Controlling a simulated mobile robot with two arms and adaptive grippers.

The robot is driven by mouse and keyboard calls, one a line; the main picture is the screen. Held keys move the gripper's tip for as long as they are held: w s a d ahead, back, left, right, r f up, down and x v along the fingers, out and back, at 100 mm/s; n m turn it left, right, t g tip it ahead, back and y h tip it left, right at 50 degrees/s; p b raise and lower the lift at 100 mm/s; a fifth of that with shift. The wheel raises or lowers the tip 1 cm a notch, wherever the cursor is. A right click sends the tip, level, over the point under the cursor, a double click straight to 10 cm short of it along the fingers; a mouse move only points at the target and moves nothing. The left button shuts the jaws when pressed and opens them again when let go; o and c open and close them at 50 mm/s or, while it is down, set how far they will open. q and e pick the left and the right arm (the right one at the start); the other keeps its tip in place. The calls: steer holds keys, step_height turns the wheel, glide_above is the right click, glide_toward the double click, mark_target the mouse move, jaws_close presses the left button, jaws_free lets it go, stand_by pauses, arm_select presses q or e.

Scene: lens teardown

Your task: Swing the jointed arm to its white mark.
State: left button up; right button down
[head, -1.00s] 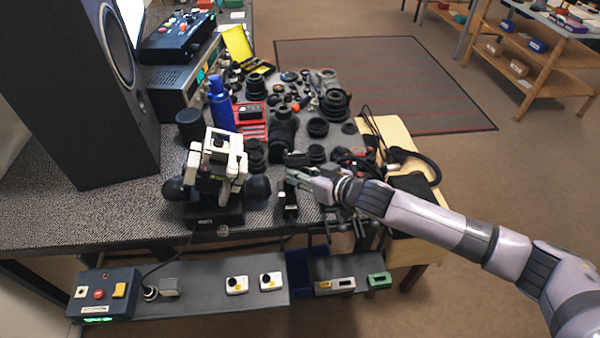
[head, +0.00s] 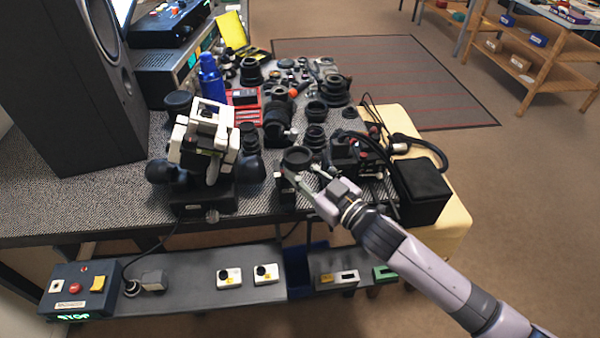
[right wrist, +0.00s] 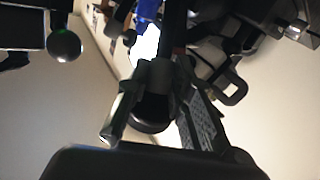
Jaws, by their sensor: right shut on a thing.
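My right gripper (head: 302,179) reaches in from the right at the front of the bench. It is shut on a dark part of what looks like the jointed arm, by a black block (head: 287,191) at the bench's front edge. A round black disc (head: 297,158) shows just above the fingers. In the right wrist view the fingers (right wrist: 152,95) are on either side of a dark rounded piece (right wrist: 152,113). The fingers hide part of the jointed arm, and I cannot make out its white mark. My left gripper is not in view.
A white device on a black base (head: 203,140) stands left of the gripper. A lower shelf (head: 190,290) holds a control box (head: 82,290) and small switches.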

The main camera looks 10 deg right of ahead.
steer(key=shift+r, duration=0.1)
steer(key=c, duration=1.4)
jaws_free()
steer(key=v, duration=1.2)
